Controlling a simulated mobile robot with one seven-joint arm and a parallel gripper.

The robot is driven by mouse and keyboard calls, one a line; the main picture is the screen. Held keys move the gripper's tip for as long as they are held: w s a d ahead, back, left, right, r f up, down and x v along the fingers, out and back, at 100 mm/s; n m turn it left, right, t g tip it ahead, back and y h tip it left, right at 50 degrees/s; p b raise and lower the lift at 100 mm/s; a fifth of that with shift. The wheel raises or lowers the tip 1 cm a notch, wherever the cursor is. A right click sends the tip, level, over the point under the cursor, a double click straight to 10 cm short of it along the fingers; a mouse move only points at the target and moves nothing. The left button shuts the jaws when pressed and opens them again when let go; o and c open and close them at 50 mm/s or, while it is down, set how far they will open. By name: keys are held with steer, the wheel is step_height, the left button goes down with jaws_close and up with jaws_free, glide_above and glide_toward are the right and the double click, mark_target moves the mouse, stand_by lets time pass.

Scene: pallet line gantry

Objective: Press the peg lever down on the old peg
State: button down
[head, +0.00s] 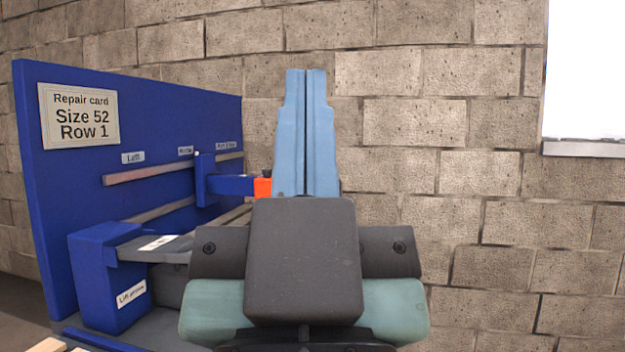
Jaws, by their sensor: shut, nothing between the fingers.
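My gripper (306,78) is in the middle of the head view, its two light blue fingers side by side, shut and empty, pointing up in the picture. Just left of the fingers is an orange-red block (262,187) at the end of a blue arm (232,185). That arm reaches out from a blue carriage (205,178) on the rail. The fingers partly cover the block's right side, and I cannot tell whether they touch it. I cannot pick out the peg lever or the old peg for certain; my gripper hides the area behind it.
A blue back panel (70,190) carries a repair card (79,116) reading "Size 52 Row 1" and grey rails (150,174). A blue box (105,275) with a grey plate (158,248) stands lower left. Pale wood pieces (48,345) lie bottom left. A block wall (450,140) stands behind.

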step_height(320, 180, up, 26)
steer(key=p, duration=2.4)
steer(key=shift+f, duration=0.15)
steer(key=shift+w, duration=0.15)
